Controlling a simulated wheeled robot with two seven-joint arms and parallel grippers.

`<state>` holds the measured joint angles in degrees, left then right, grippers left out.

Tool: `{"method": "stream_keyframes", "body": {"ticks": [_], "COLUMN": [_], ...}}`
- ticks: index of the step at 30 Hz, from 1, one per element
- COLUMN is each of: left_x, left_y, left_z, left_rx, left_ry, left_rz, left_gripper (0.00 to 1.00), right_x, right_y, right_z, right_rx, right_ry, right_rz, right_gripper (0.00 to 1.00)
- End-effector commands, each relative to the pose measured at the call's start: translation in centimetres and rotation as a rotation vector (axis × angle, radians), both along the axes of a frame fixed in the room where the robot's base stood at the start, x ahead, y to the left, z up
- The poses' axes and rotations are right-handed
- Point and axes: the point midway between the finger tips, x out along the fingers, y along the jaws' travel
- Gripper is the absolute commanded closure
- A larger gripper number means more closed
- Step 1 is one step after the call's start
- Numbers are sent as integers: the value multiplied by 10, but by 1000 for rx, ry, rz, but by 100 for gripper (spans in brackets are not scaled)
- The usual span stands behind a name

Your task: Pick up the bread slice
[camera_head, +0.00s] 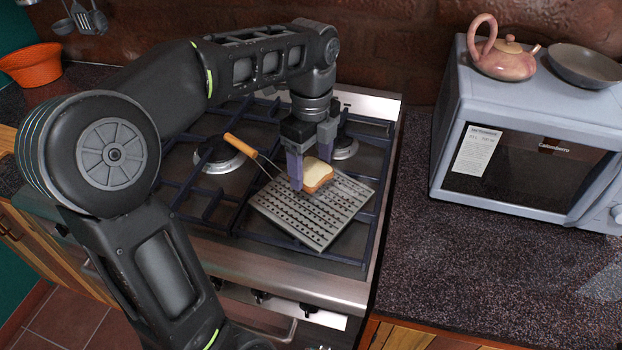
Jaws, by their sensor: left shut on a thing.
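The bread slice (318,174) is pale with a brown crust. It is at the back part of a perforated metal grill plate (318,221) with a wooden handle (241,145), on the stove. My left gripper (309,172) points down over the plate and is shut on the bread slice, one finger on each side of it. The right finger is partly hidden behind the bread. I cannot tell whether the bread still touches the plate. My right gripper is not in view.
The stove (280,262) has dark grates around the plate. A microwave (550,125) stands at the right with a pink teapot (505,62) and a pan (584,66) on top. The speckled counter (480,270) before it is clear.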

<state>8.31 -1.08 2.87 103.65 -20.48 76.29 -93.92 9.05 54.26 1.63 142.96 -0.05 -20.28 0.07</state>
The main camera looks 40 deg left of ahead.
Motion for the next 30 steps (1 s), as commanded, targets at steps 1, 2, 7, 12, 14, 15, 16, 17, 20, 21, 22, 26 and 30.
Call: {"method": "stream_keyframes", "body": {"ticks": [1,2,7,12,14,15,16,17,20,21,22,26,30], "left_x": [1,1,0,0,0,0,0,0,0,0,0,0,1], "left_y": [0,0,0,0,0,0,0,0,0,0,0,0,0], "left_z": [10,16,43,46,45,45,45,45,45,45,45,45,44], "left_rx": [1,1,0,0,0,0,0,0,0,0,1,1,0], "left_ry": [-5,-3,1,0,1,1,0,1,1,1,1,1,1], "left_rz": [0,0,0,0,0,0,0,0,0,0,0,0,5], "left_gripper": [74,74,74,74,74,74,74,74,74,74,74,74,74], "right_x": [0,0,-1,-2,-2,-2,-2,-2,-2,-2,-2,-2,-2], "right_y": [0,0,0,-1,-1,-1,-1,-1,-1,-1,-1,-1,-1], "right_z": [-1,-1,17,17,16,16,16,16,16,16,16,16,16], "right_rx": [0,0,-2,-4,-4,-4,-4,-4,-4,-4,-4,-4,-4], "right_ry": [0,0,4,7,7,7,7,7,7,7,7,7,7], "right_rz": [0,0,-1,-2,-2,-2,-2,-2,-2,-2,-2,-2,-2], "right_gripper": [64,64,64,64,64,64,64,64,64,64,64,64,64]}}
